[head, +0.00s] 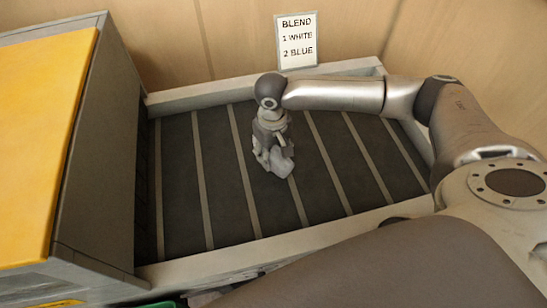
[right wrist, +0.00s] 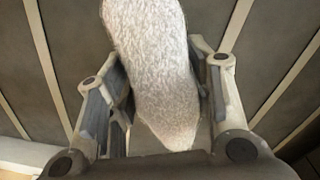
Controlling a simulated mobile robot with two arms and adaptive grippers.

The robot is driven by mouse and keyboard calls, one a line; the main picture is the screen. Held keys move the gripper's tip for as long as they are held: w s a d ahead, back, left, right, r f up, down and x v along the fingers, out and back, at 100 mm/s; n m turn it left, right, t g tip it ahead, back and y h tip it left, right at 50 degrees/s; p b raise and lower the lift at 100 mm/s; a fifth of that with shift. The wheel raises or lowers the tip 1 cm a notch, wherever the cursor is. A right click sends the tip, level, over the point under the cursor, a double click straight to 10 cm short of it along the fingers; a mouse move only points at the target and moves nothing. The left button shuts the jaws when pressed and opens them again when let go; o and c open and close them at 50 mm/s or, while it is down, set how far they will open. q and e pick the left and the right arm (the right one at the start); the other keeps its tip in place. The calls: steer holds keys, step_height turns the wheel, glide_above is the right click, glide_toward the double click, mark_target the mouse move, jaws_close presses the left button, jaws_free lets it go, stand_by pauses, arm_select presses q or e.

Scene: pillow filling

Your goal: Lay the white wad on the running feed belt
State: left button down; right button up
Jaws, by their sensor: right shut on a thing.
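The white wad (right wrist: 155,70) is a fuzzy, elongated lump between the two fingers of my right gripper (right wrist: 160,88) in the right wrist view. The fingers are shut on its sides. In the head view my right gripper (head: 271,152) points down over the middle of the dark feed belt (head: 225,175), which has pale cross strips. The wad (head: 282,163) shows there as a small pale lump at the fingertips. I cannot tell whether it touches the belt. My left gripper is not in view.
Pale side rails (head: 230,258) edge the belt at front and back. A grey machine with a yellow top (head: 45,150) stands at the belt's left end. A sign (head: 297,40) behind reads "BLEND 1 WHITE 2 BLUE". The belt around the gripper is bare.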

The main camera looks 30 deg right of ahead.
steer(key=shift+f, duration=1.6)
steer(key=shift+f, duration=0.25)
steer(key=shift+f, duration=0.35)
steer(key=o, duration=1.1)
steer(key=shift+c, duration=0.2)
steer(key=shift+r, duration=0.1)
step_height(320, 180, up, 13)
steer(key=shift+b, duration=0.3)
steer(key=shift+a, duration=0.1)
